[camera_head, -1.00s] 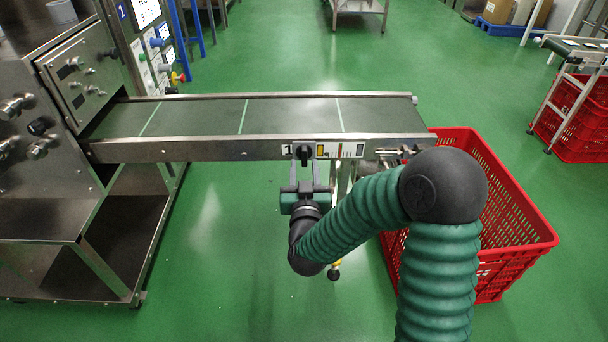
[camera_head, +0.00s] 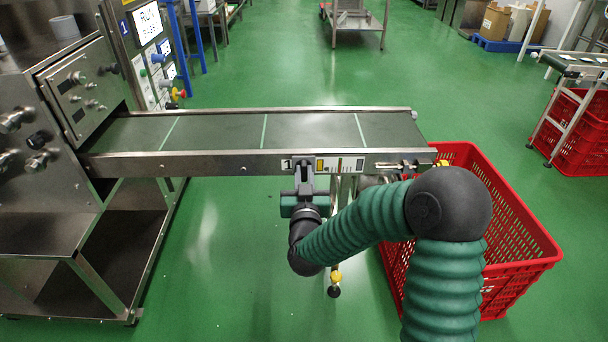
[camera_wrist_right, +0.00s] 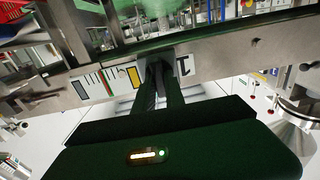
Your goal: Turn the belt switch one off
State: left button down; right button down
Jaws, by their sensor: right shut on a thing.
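Belt switch one is on the front rail of the conveyor (camera_head: 215,164), beside the label marked 1 (camera_head: 286,164) and a striped colour label (camera_head: 339,165). My right gripper (camera_head: 304,171) reaches up to the switch from below, with its fingers over it. The fingers are shut on the switch and hide most of it, so I cannot tell how the knob is turned. In the right wrist view the gripper (camera_wrist_right: 160,72) meets the rail between the 1 label (camera_wrist_right: 183,66) and the striped label (camera_wrist_right: 104,82). My left gripper is not in view.
A red crate (camera_head: 520,226) stands on the floor under the conveyor's right end, close to my right arm. A steel machine (camera_head: 50,215) with knobs stands at the left. Green floor is open in front of the conveyor and behind it.

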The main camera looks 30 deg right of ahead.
jog(key=shift+n, duration=0.4)
jog(key=n+p, duration=0.1)
jog(key=n, duration=0.1)
jog(key=n+p, duration=0.2)
jog(key=shift+a+r+n, duration=0.1)
jog(key=shift+a+n, duration=0.1)
jog(key=shift+n, duration=0.1)
jog(key=n+p, duration=0.2)
jog(key=n, duration=0.1)
jog(key=shift+w, duration=0.1)
jog(key=shift+a+f+n+p, duration=0.1)
jog(key=shift+f+n+p, duration=0.05)
jog(key=shift+n+p, duration=1.4)
jog(key=shift+f+n+p, duration=0.15)
jog(key=shift+n+p, duration=1.1)
jog(key=shift+n, duration=0.45)
jog(key=shift+a+f+n+p, duration=0.1)
jog(key=shift+f+n+p, duration=0.05)
jog(key=shift+n+p, duration=1.4)
jog(key=shift+f, duration=0.1)
